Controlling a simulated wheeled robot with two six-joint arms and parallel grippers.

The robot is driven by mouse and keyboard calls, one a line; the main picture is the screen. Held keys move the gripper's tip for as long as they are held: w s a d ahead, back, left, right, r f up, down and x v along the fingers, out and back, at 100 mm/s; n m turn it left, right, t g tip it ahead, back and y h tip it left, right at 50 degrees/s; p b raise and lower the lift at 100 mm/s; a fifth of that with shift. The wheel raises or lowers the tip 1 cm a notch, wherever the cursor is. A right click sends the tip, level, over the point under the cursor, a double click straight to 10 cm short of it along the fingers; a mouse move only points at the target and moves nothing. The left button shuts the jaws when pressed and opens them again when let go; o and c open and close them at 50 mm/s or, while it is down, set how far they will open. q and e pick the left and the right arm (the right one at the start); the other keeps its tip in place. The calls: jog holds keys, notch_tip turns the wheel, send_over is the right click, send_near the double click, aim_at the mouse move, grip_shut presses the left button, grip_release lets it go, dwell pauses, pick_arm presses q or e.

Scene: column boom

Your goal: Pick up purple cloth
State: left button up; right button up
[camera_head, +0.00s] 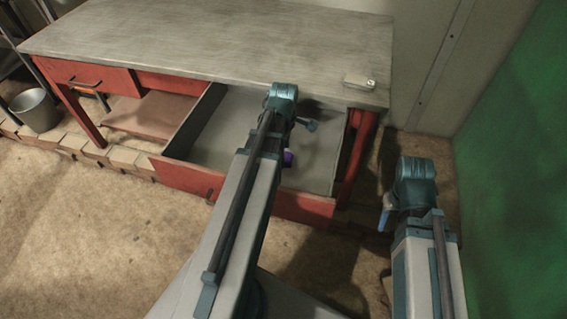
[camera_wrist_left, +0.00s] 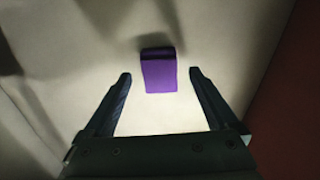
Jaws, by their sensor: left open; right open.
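The purple cloth (camera_wrist_left: 159,76) is a small folded block on the pale floor of the open drawer. In the head view, only a small purple patch of the cloth (camera_head: 288,158) shows beside my left arm. My left gripper (camera_wrist_left: 160,74) is open over the drawer, and the cloth appears between its two fingertips in the wrist view. I cannot tell how far above the cloth the fingers are. In the head view my left arm hides most of that gripper. My right gripper (camera_head: 385,215) is outside the drawer, to the right, and partly hidden by its wrist.
The open red drawer (camera_head: 240,199) extends from a red table with a grey top (camera_head: 210,45). A small pale box (camera_head: 360,81) sits on the tabletop's right corner. A metal bucket (camera_head: 36,110) stands at far left. A green wall (camera_head: 515,150) is close on the right.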

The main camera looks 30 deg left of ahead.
pick_arm(q)
notch_tip(320, 180, down, 2)
jog(key=shift+f+b, duration=0.2)
jog(key=shift+b, duration=0.5)
jog(key=shift+r, duration=0.1)
pick_arm(e)
notch_tip(320, 180, down, 2)
jog(key=shift+f, duration=0.1)
pick_arm(q)
jog(key=c, duration=1.4)
jog(key=shift+r, duration=0.1)
jog(key=shift+c, duration=0.2)
notch_tip(320, 180, up, 10)
jog(key=p, duration=1)
pick_arm(e)
notch_tip(320, 180, up, 10)
